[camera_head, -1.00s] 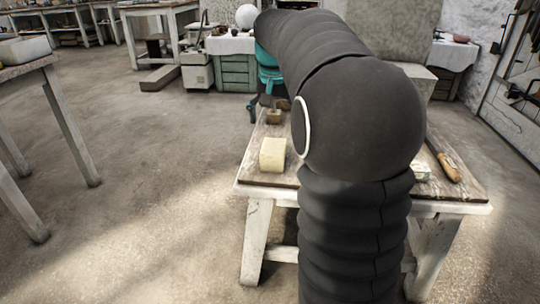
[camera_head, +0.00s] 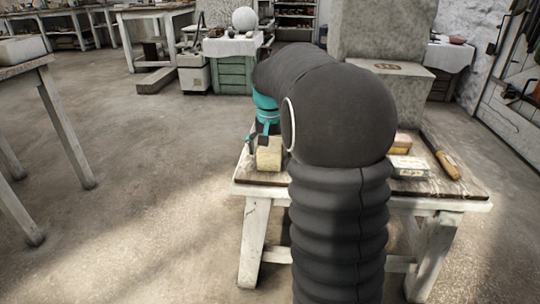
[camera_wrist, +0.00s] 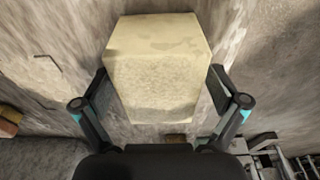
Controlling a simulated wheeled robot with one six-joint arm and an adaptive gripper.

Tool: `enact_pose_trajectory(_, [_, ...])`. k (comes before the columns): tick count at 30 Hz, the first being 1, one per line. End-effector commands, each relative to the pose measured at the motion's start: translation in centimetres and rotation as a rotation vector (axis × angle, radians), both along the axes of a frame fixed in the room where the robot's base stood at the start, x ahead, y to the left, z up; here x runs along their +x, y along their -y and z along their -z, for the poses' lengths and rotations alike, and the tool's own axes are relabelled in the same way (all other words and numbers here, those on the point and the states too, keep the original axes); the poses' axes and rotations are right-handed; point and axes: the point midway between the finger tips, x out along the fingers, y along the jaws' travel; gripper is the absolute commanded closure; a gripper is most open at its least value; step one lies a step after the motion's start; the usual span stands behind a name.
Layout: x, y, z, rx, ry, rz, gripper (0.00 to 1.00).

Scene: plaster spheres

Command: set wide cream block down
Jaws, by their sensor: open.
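The wide cream block (camera_head: 269,155) rests on the wooden worktable (camera_head: 249,190), near its left front corner. In the wrist view the cream block (camera_wrist: 158,70) fills the middle, between the two fingers. My gripper (camera_wrist: 162,88) is open, with one finger on each side of the block and its fingertips close to the block's sides. Whether either finger touches it is hard to tell. In the head view my gripper (camera_head: 260,141) is partly visible behind and above the block, and my arm hides the middle of the table.
On the table's right side lie a pale grey block (camera_head: 409,167), a tan block (camera_head: 401,143) and a wooden-handled tool (camera_head: 447,164). A large stone block (camera_head: 392,88) stands behind. Floor to the left is open up to another table (camera_head: 60,117).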

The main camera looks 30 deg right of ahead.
Motion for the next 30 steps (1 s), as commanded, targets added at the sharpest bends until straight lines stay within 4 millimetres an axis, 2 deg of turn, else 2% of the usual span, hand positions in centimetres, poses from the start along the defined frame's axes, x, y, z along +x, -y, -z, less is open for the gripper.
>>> enact_pose_trajectory(3, [0.03,0.06,0.52,0.000,0.000,0.000,0.03])
enact_pose_trajectory(30, [0.04,0.04,0.97,0.000,0.000,0.000,0.03])
